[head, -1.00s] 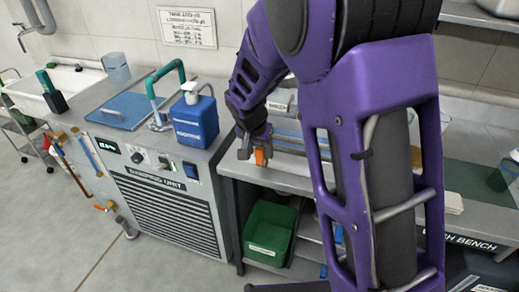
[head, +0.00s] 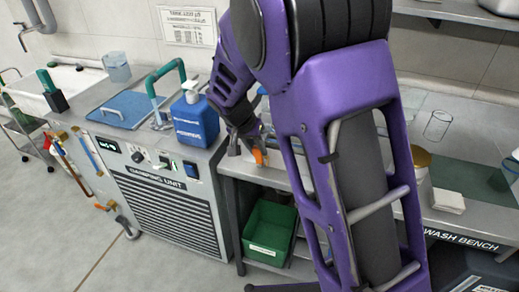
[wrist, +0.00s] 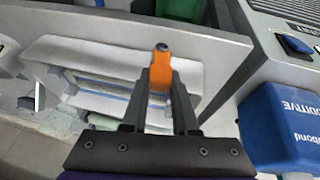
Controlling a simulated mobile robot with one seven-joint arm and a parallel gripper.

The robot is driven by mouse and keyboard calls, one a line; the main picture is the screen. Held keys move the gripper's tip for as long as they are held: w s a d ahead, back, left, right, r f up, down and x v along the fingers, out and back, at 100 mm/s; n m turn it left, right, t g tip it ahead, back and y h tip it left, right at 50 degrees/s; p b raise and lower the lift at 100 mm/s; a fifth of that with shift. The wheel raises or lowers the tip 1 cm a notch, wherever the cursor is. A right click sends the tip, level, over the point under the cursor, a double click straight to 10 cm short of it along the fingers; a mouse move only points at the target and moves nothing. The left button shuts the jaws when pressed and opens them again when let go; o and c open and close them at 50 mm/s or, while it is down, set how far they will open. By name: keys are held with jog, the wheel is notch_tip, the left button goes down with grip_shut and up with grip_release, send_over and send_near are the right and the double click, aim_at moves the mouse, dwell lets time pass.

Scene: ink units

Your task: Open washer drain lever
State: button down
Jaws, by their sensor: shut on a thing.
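My gripper (wrist: 160,100) is shut on an orange piece (wrist: 160,72) with a dark end, which stands up between the two fingers in the wrist view. In the head view my gripper (head: 254,152) is at the left end of the wash bench, beside the dampening unit, with the orange piece (head: 259,157) showing between the fingers. Whether this piece is the drain lever, I cannot tell. A red-topped lever (head: 58,146) and an orange-handled valve (head: 105,207) sit on the left side of the dampening unit (head: 170,205), away from my gripper.
A blue additive container (head: 196,122) stands on the unit, close to my gripper, and also shows in the wrist view (wrist: 280,128). A green bin (head: 270,230) sits on the shelf below the bench. My arm covers much of the wash bench.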

jog(key=h, duration=0.1)
jog(key=a+h, duration=0.1)
jog(key=g+h, duration=0.1)
jog(key=shift+w+a+f+n, duration=0.3)
jog(key=shift+w+a, duration=0.05)
jog(key=shift+a, duration=0.05)
jog(key=shift+w+a+f+n+g+h+p, duration=0.15)
jog(key=shift+a+f+n+g+h+p, duration=0.2)
jog(key=shift+h, duration=0.65)
jog(key=shift+w+a+f+n+g+h+p, duration=0.15)
jog(key=shift+a+f+g+h+p, duration=0.2)
jog(key=shift+h, duration=0.65)
jog(key=c, duration=0.7)
grip_release()
jog(key=shift+a+r, duration=0.1)
jog(key=shift+r, duration=0.05)
jog(key=v, duration=1.7)
jog(key=shift+a, duration=0.1)
